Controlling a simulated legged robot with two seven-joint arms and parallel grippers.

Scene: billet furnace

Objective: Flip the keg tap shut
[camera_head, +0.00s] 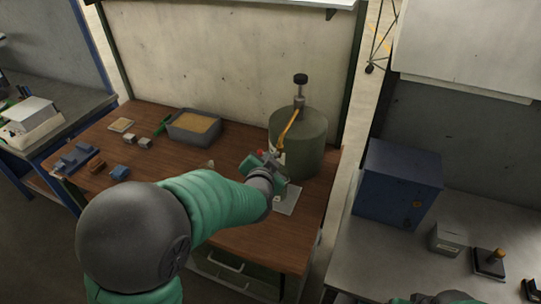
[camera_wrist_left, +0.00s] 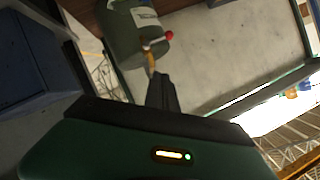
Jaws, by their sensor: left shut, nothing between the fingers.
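The keg (camera_head: 308,150) is a dark green cylinder on the wooden bench, with a black knob (camera_head: 300,80) on top and a yellow hose (camera_head: 289,129) down its front. The tap has a red tip (camera_head: 260,152), partly hidden by my left gripper (camera_head: 268,160), which is at the keg's front left. In the left wrist view the tap (camera_wrist_left: 155,44) with its red end lies just beyond the shut, empty fingertips (camera_wrist_left: 158,76). I cannot tell whether they touch it. Green and black parts of mine show at the bottom right edge; the right fingers are not visible.
A grey bin of tan grains (camera_head: 195,126) stands left of the keg. Small blocks and blue parts (camera_head: 76,156) lie further left. A pale plate (camera_head: 288,199) lies before the keg. A blue cabinet (camera_head: 396,185) stands on the right bench.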

